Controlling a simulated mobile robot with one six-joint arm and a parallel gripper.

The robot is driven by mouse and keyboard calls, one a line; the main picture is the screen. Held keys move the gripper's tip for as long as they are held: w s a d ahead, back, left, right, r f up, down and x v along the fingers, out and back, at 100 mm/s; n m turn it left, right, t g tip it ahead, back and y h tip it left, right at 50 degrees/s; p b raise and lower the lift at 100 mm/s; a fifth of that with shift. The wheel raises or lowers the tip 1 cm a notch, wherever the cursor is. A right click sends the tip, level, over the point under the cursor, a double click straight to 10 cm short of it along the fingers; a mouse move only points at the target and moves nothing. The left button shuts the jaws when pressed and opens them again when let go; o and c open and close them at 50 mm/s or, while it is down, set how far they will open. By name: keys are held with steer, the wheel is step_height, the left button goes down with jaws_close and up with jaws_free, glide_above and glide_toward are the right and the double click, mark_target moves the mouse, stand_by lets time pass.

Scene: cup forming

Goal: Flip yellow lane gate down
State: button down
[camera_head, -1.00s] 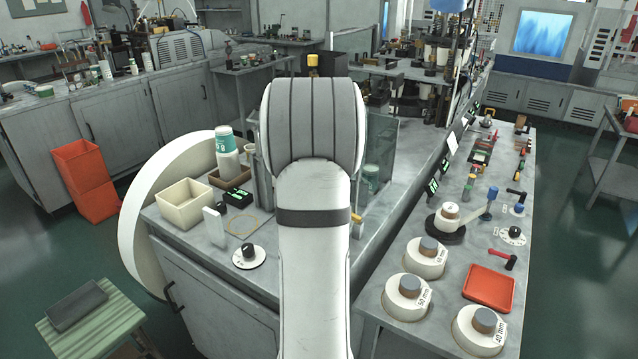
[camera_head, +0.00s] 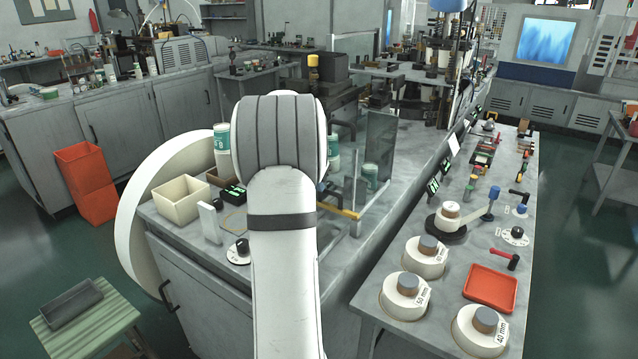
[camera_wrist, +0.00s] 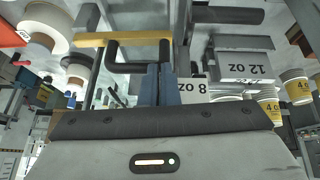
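The yellow lane gate is a flat yellow bar (camera_head: 340,212) on the grey machine bench, right of my arm in the head view. In the wrist view the yellow bar (camera_wrist: 95,40) lies across the upper left, with a black U-shaped handle (camera_wrist: 130,68) on it. My gripper (camera_wrist: 160,68) shows two blue-grey fingers side by side with almost no gap. Their tips are at the right end of the handle; I cannot tell whether they touch or pinch it. My arm hides the gripper in the head view.
A clear panel (camera_head: 380,150) stands just behind the yellow bar. A cream bin (camera_head: 181,201) and a black dial (camera_head: 241,246) are left of my arm. The right bench holds white round dies (camera_head: 405,297) and a red tray (camera_head: 491,288). A 12 OZ box (camera_wrist: 243,62) shows in the wrist view.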

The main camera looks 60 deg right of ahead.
steer(key=shift+s+a+f, duration=0.1)
steer(key=shift+a+f, duration=0.05)
steer(key=shift+f, duration=0.45)
steer(key=w+a+r, duration=0.5)
steer(key=w+r, duration=0.3)
steer(key=shift+a+r+b, duration=0.15)
steer(key=shift+a+b, duration=0.1)
steer(key=shift+b, duration=0.05)
steer(key=shift+w, duration=0.1)
